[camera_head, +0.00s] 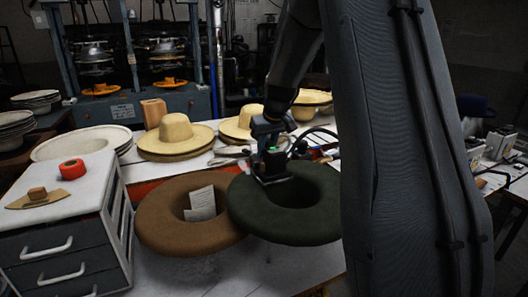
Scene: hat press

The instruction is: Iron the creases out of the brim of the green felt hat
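The dark green felt hat (310,222) lies on the white worktable, its ring-shaped brim facing up around a dark hollow centre. My gripper (270,172) is at the far left part of this brim, over it or touching it; I cannot tell which. A dark block-like thing, possibly an iron, is at the gripper's end, with a small green light above it. The fingers are too small and dark to make out. My arm hides the area right of the green hat.
A brown felt hat (165,235) with a paper slip (201,203) in its hollow adjoins the green hat's left side. Straw hats (175,135) stand behind. A drawer cabinet (70,250) with red tape (72,169) is at left. Tools and a cable lie behind the green hat.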

